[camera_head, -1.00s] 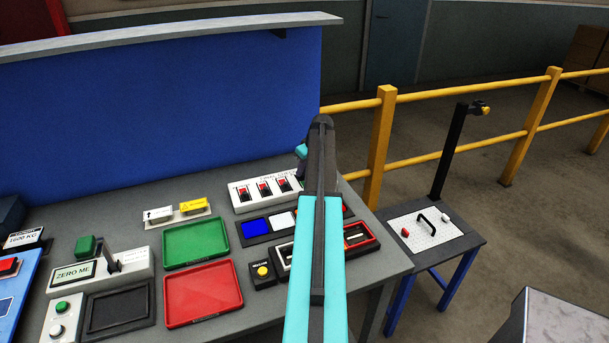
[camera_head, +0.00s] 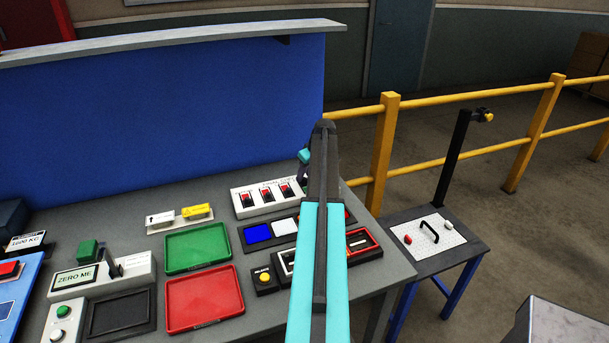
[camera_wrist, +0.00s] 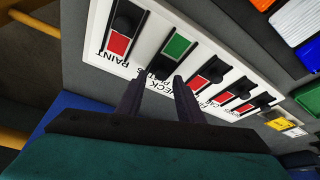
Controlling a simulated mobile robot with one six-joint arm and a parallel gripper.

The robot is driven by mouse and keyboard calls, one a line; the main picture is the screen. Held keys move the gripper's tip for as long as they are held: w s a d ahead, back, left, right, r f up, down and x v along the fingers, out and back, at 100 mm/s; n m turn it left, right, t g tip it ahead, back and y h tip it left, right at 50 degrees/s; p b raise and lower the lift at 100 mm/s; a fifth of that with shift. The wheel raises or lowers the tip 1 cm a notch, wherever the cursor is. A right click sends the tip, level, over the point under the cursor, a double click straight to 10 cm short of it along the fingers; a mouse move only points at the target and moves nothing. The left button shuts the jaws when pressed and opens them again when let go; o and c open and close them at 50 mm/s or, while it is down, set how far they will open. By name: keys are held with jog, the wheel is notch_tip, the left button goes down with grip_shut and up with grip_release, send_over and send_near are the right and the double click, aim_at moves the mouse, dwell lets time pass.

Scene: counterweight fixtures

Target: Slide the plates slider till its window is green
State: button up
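The white slider panel (camera_wrist: 75,60) fills much of the wrist view, with several black-knobbed sliders in a row. The second slider from the left, whose label looks like PLATES but is partly covered, shows a green window (camera_wrist: 177,45). Its black knob (camera_wrist: 164,72) sits at the end near my gripper. The other sliders show red windows. My gripper (camera_wrist: 160,82) is open, its two dark fingers apart at either side of that knob's end; contact cannot be told. In the head view the panel (camera_head: 236,203) shows three red windows; my arm hides the rest.
Green tray (camera_head: 197,247) and red tray (camera_head: 205,300) lie left of my arm on the grey bench. A blue and white tile strip lies in front of the panel. A blue wall stands behind, a yellow railing (camera_head: 381,150) and small side table (camera_head: 462,256) to the right.

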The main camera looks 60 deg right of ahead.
jog(key=b+v, duration=0.4)
jog(key=v, duration=0.9)
jog(key=shift+r, duration=0.25)
jog(key=shift+s+f, duration=0.1)
dwell(0.5)
